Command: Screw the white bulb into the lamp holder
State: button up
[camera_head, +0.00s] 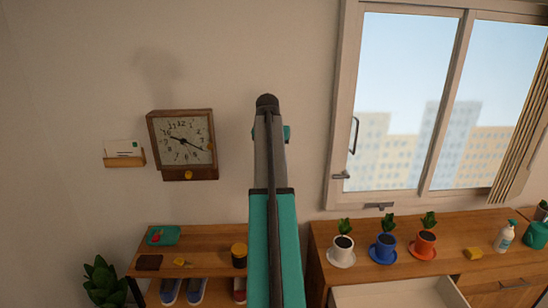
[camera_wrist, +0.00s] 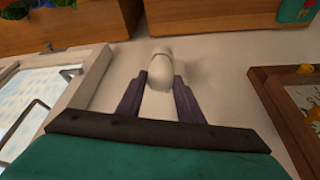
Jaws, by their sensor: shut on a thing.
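My gripper (camera_wrist: 160,79) shows in the wrist view with its two dark fingers on either side of a white rounded piece, the white bulb (camera_wrist: 160,56). It is shut on the bulb, which sticks out beyond the fingertips and has a faint ring around it. The bulb is in front of the pale wall. I cannot make out the lamp holder in either view.
A wall clock (camera_head: 183,144) and a small card shelf (camera_head: 124,158) are left of my arm. A window (camera_head: 415,100) is to the right. Below, a wooden shelf (camera_head: 205,238) and a cabinet with potted plants (camera_head: 385,248) stand against the wall. A drawer (camera_head: 395,294) is open.

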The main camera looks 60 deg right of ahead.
jog(key=shift+m, duration=0.3)
jog(key=shift+m+g, duration=0.4)
jog(key=shift+m, duration=0.4)
jog(key=shift+m+g, duration=0.5)
jog(key=shift+m, duration=0.6)
jog(key=o, duration=1.2)
jog(key=shift+o, duration=0.2)
jog(key=shift+r, duration=0.1)
